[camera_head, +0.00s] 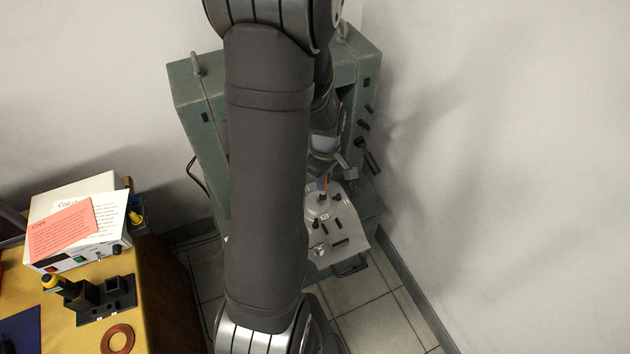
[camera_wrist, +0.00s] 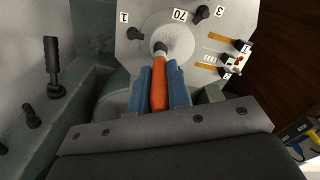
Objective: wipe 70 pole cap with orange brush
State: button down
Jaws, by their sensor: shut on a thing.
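The orange brush (camera_wrist: 159,90) stands between the blue fingertips of my gripper (camera_wrist: 160,76), which is shut on it. The pale round pole cap (camera_wrist: 180,42) lies at the brush's tip, beside the "70" label (camera_wrist: 180,15) on a grey plate (camera_wrist: 215,60). The brush's dark ferrule and pale bristle end overlap the cap's near-left part; I cannot tell whether they press on it. In the head view, my arm hides much of the scene, but my gripper (camera_head: 325,178) and a bit of the brush (camera_head: 324,184) show above the cap (camera_head: 318,206).
Black knobs (camera_wrist: 203,12) stand around the cap by labels "1" and "3". A green cabinet frame (camera_head: 195,100) surrounds the plate, with a black-handled lever (camera_head: 368,155) at right. At left, a yellow-topped table (camera_head: 150,300) holds a white box (camera_head: 100,190), a black holder (camera_head: 105,296) and a copper ring (camera_head: 118,339).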

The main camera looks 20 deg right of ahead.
jog(key=a, duration=0.5)
notch_tip(320, 180, up, 8)
dwell(1.0)
dwell(0.4)
